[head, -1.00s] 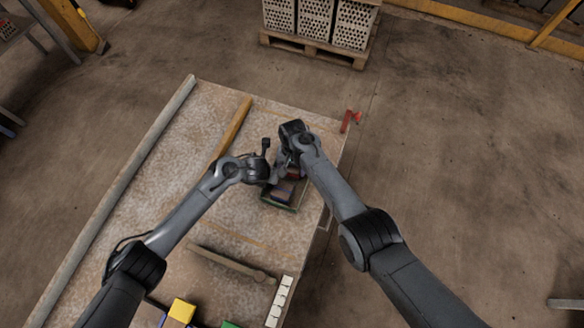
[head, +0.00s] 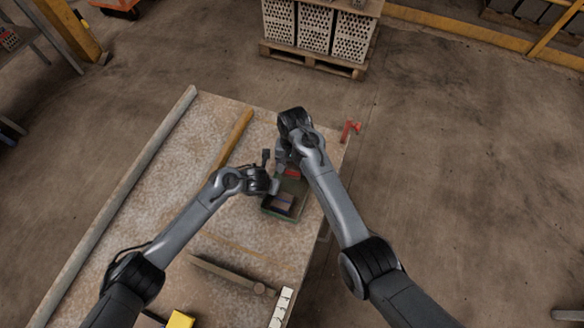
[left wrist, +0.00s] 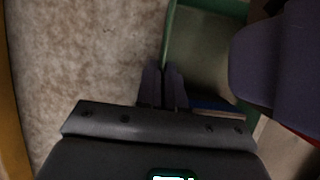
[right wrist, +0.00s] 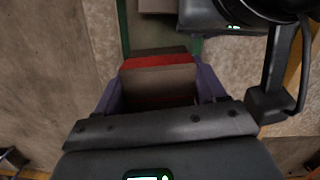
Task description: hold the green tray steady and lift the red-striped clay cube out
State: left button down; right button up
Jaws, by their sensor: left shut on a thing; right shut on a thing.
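The green tray (head: 268,211) lies near the right edge of the table. My left gripper (left wrist: 164,88) is shut on its left rim; the tray's green wall (left wrist: 168,35) runs up from between the fingertips. The red-striped clay cube (right wrist: 158,82) is between the fingers of my right gripper (right wrist: 158,92), which is shut on it. In the head view the cube's red stripe (head: 292,173) shows over the far part of the tray, and my right gripper partly hides it. The cube appears raised, with dark shadow on the tray floor behind it.
Another brown block with blue (head: 283,204) sits in the near part of the tray. A wooden bar (head: 234,138), a long pipe (head: 130,190) and a rod (head: 228,273) lie on the table. A red object (head: 350,131) is at the right edge. My two wrists are close together.

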pick_arm(q)
jog(key=c, duration=1.2)
grip_release()
jog(key=v, duration=1.2)
jog(key=shift+f, duration=0.1)
jog(key=x, duration=1.1)
jog(key=shift+d, duration=0.1)
jog(key=shift+w+f, duration=0.15)
jog(key=shift+f, duration=0.2)
pick_arm(e)
notch_tip(320, 180, down, 6)
jog(key=shift+f, duration=0.95)
